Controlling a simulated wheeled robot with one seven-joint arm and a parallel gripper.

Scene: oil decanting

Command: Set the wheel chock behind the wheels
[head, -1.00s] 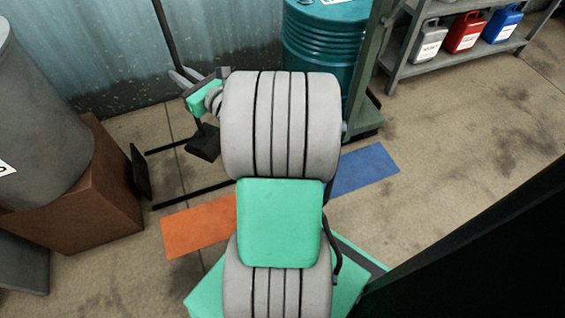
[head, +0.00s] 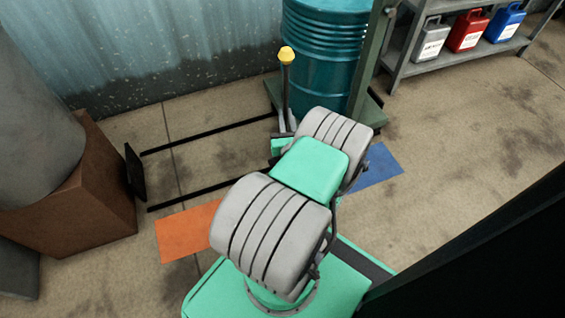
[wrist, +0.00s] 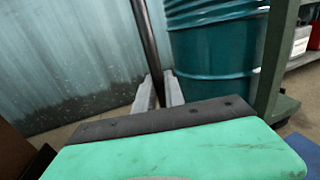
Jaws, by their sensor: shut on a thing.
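My gripper (head: 286,122) is shut on a dark upright pole (head: 286,85) with a yellow knob on top, the handle of the wheel chock. In the wrist view the pole (wrist: 146,40) stands between the two grey fingers (wrist: 158,92), tilted slightly. The chock's block is hidden behind my arm and gripper. The gripper is in front of a teal drum (head: 322,45), which stands on a dark green wheeled frame (head: 375,112). The drum also shows close by in the wrist view (wrist: 212,55).
Dark rails (head: 215,132) lie on the floor at left, with a black plate (head: 134,172) at their end. A brown box (head: 85,205) stands further left. Orange (head: 187,232) and blue (head: 378,168) floor patches are near my base. A shelf (head: 440,55) stands at right.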

